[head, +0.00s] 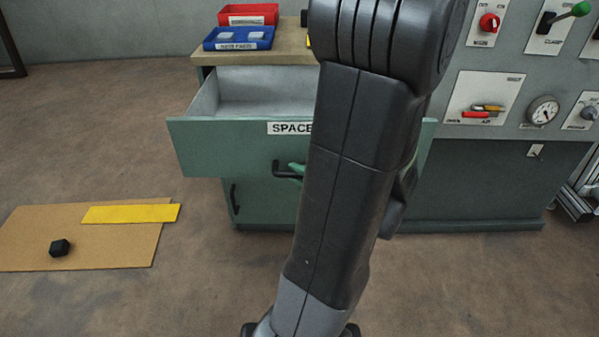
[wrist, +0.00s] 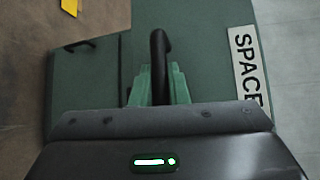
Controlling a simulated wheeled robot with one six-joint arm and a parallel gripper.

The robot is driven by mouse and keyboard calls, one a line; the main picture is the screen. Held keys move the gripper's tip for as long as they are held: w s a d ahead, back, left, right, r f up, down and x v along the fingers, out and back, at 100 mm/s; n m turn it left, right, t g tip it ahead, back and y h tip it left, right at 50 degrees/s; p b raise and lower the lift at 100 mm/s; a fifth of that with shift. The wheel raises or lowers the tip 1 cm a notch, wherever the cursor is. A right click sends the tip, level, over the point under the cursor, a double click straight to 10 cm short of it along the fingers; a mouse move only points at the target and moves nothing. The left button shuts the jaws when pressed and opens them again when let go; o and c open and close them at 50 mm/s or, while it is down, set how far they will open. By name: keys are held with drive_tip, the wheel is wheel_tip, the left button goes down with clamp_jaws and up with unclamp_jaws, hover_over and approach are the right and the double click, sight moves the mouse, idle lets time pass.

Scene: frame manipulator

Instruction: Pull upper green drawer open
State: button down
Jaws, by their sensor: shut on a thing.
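The upper green drawer (head: 230,148) stands pulled out from the cabinet, with its grey inside showing and a white label reading "SPACE" on its front. Its black handle (head: 284,172) shows partly to the left of my arm. In the wrist view the handle (wrist: 159,58) runs up from between the green fingers of my gripper (wrist: 158,82). My gripper is shut on the handle. In the head view my arm hides most of the gripper and the right part of the drawer front.
A lower door with a dark handle (head: 234,199) is below the drawer. A red bin (head: 248,12) and a blue bin (head: 238,46) sit on the cabinet top. A control panel (head: 530,85) stands right. A board (head: 100,250) with a black block (head: 60,247) lies on the floor left.

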drive_tip(key=c, duration=1.4)
unclamp_jaws()
drive_tip(key=p+v, duration=0.2)
drive_tip(key=v, duration=1.1)
drive_tip(key=shift+s+d, duration=0.25)
drive_tip(key=shift+s, duration=0.1)
drive_tip(key=shift+w, duration=0.1)
drive_tip(key=shift+b+x, duration=1)
drive_tip(key=shift+x, duration=5.85)
